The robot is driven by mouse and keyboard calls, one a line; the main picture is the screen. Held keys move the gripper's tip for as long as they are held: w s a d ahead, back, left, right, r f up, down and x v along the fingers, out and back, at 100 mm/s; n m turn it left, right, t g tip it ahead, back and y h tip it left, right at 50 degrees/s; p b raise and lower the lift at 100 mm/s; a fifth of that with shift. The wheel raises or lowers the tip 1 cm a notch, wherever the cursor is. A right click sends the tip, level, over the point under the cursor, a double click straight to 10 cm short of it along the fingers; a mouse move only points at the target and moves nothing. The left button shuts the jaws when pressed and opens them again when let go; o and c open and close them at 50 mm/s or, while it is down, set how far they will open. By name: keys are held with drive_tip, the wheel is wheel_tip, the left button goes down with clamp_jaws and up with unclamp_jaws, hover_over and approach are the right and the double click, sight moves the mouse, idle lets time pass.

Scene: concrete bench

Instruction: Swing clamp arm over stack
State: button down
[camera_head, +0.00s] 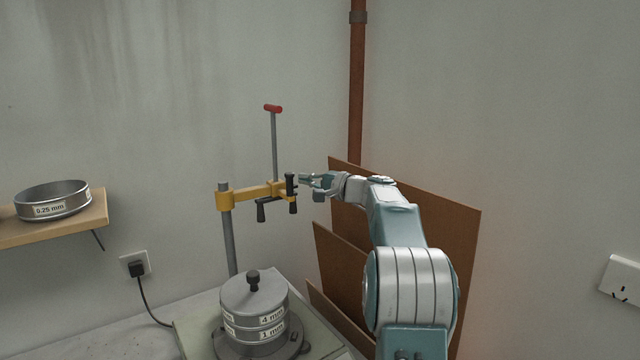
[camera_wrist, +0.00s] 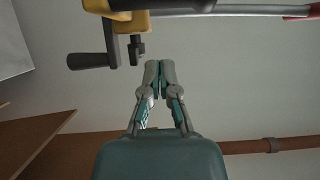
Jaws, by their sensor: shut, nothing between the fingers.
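The yellow clamp arm (camera_head: 245,195) reaches right from a grey upright post (camera_head: 230,245). It carries a red-topped rod (camera_head: 274,145) and black handles. The sieve stack (camera_head: 254,315), labelled 4 mm and 1 mm, stands on the shaker base with a black knob on its lid. The clamp arm is above the stack's level; whether it is directly over it I cannot tell. My gripper (camera_head: 308,182) is just right of the black handle at the arm's free end. In the wrist view my gripper (camera_wrist: 158,64) is shut and empty, its tips near a black handle (camera_wrist: 92,60) and the yellow arm (camera_wrist: 118,24).
A 0.25 mm sieve (camera_head: 53,200) sits on a wooden shelf (camera_head: 85,220) at left. Brown boards (camera_head: 440,230) lean on the wall behind my arm, below a rusty pipe (camera_head: 357,90). A plug and cable (camera_head: 137,268) are by the bench. Open air surrounds the red-topped rod.

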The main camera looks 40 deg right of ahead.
drive_tip(key=shift+s+a, duration=0.45)
drive_tip(key=shift+a, duration=0.4)
drive_tip(key=shift+s+a, duration=0.45)
drive_tip(key=shift+a, duration=0.4)
drive_tip(key=shift+s+a, duration=0.1)
drive_tip(key=shift+s, duration=0.1)
drive_tip(key=shift+s+a+m+h, duration=0.2)
drive_tip(key=shift+s+m+h, duration=0.1)
drive_tip(key=shift+h, duration=0.1)
